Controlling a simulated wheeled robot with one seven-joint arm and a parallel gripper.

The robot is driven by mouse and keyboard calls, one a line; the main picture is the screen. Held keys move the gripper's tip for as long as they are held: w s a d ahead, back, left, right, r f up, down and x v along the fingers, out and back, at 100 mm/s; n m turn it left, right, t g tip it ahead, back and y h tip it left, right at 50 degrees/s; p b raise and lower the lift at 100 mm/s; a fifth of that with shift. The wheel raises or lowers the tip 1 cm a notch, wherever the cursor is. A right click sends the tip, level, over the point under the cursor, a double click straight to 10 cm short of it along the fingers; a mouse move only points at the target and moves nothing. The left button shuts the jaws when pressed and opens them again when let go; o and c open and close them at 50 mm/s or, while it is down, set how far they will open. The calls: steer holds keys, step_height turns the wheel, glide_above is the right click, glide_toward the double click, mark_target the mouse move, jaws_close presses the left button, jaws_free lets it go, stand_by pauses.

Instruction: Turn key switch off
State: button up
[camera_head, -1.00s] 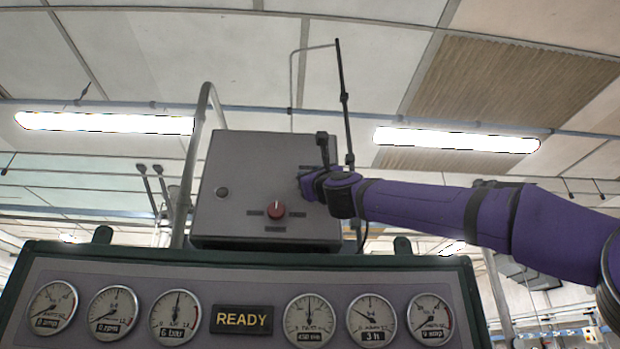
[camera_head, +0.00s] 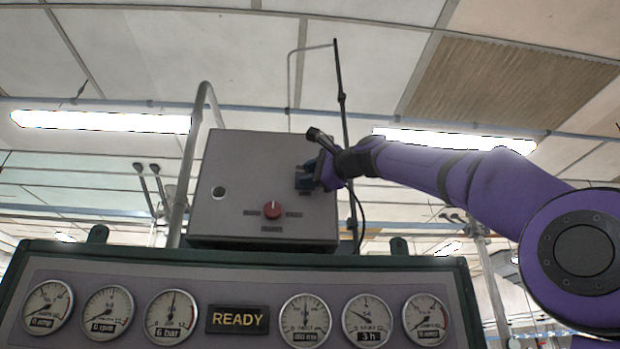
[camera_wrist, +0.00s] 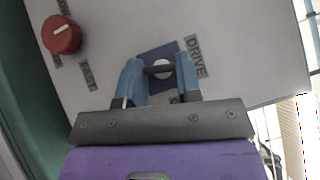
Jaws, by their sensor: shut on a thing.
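The key switch (camera_wrist: 163,86) has a dark square plate on the face of a grey box (camera_head: 235,160), beside a "DRIVE" label. In the wrist view, my gripper (camera_wrist: 159,69) has its two blue fingers on either side of the dark key (camera_wrist: 155,70), shut on it. A pale round disc shows behind the key. In the head view, my gripper (camera_head: 318,172) is at the upper right of the box face and covers much of the switch. Which way the key is turned is hard to tell.
A red knob (camera_head: 272,210) is lower on the box face, left of my gripper; it also shows in the wrist view (camera_wrist: 61,35). Below is a gauge panel with a lit READY sign (camera_head: 238,319). A thin pole (camera_head: 343,120) rises behind.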

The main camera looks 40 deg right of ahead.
steer(key=shift+n+g, duration=0.8)
steer(key=shift+g, duration=0.1)
steer(key=o, duration=0.9)
steer(key=shift+r, duration=0.1)
steer(key=s, duration=0.3)
steer(key=s+d, duration=0.1)
steer(key=s, duration=0.3)
steer(key=s+d, duration=0.1)
steer(key=s, duration=0.2)
steer(key=shift+s, duration=0.25)
